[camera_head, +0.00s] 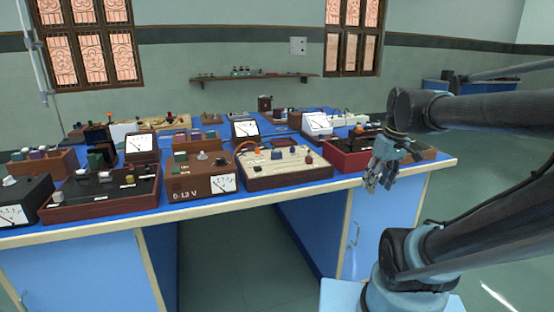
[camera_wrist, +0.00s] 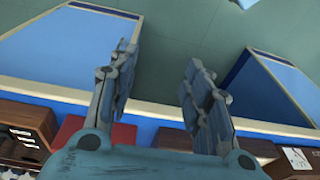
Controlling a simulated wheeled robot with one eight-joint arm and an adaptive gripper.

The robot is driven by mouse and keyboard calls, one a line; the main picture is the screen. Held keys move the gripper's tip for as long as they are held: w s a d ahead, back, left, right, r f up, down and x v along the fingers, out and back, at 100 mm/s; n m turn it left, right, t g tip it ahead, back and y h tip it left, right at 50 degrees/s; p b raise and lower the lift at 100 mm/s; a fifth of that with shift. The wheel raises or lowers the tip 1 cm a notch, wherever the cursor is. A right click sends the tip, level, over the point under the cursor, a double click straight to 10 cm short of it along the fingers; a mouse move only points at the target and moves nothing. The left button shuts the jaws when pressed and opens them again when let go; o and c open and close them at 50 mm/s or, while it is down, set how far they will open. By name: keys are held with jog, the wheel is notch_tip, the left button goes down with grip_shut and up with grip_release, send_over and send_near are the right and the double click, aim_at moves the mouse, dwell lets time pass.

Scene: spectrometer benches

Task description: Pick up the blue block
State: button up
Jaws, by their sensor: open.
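No separate blue block is plainly visible. A small blue piece (camera_head: 276,154) shows on the cream-topped instrument box (camera_head: 290,165) at the bench's middle; I cannot tell whether it is the block. My gripper (camera_head: 380,178) hangs at the front edge of the bench, beside the red-sided box (camera_head: 345,163) and right of the cream-topped box. In the wrist view my gripper (camera_wrist: 160,62) has its two fingers spread apart, with nothing between them. The blue piece cannot be made out there.
The blue-topped bench (camera_head: 225,209) is crowded with meters and wooden boxes. A brown box marked 0-1.2 V (camera_head: 190,187) stands left of the cream-topped one. The pale front edge (camera_wrist: 60,93) crosses the wrist view. Floor (camera_head: 230,250) shows between the blue cabinets.

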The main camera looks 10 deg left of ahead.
jog(key=w+a+r+n+g+y, duration=0.2)
jog(key=w+a+r+n, duration=0.7)
jog(key=w+a+r, duration=0.35)
jog(key=n+g, duration=0.2)
jog(key=n, duration=0.6)
send_near(278, 151)
jog(key=f, duration=0.1)
jog(key=s+f, duration=0.1)
jog(key=f, duration=0.1)
jog(key=shift+s+a+f+y, duration=0.1)
jog(key=shift+a+f+y, duration=0.1)
jog(key=shift+f+y, duration=0.1)
jog(key=shift+a+x, duration=0.15)
jog(key=shift+x, duration=1.2)
jog(key=shift+a+x, duration=0.15)
jog(key=shift+x, duration=1.15)
jog(key=shift+r, duration=0.1)
grip_shut()
